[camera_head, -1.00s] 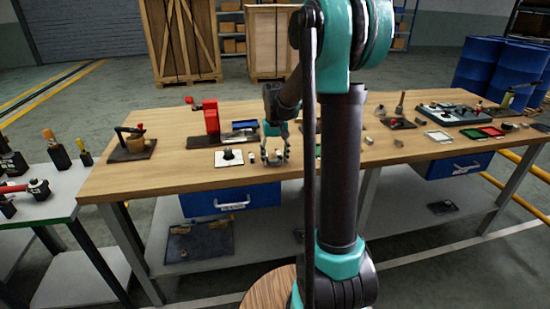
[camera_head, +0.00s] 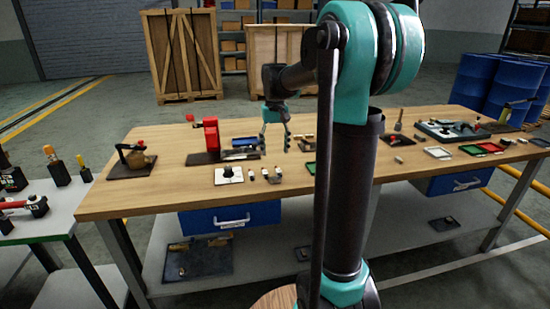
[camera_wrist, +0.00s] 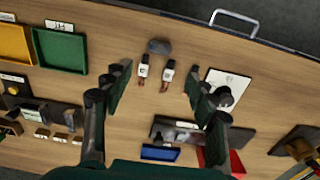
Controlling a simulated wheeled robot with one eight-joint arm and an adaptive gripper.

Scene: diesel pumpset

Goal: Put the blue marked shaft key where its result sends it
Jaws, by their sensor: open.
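My gripper (camera_head: 276,147) is open and empty, raised above the bench. In the wrist view its fingers (camera_wrist: 156,80) stand wide apart. Below and between them lie two small pieces with white labels, one on the left (camera_wrist: 143,67) and one on the right (camera_wrist: 168,72), with reddish-brown ends. A dark grey block (camera_wrist: 158,46) lies close by. The small pieces also show in the head view (camera_head: 265,174). I cannot make out a blue mark on any of them. A white plate with a black knob (camera_wrist: 222,90) is beside the right finger.
A green tray (camera_wrist: 62,50) and a yellow tray (camera_wrist: 14,44) lie at the left of the wrist view. A red device (camera_head: 211,134) and a blue tray (camera_head: 245,142) stand behind the plate. Bare wood (camera_head: 160,195) lies along the front left.

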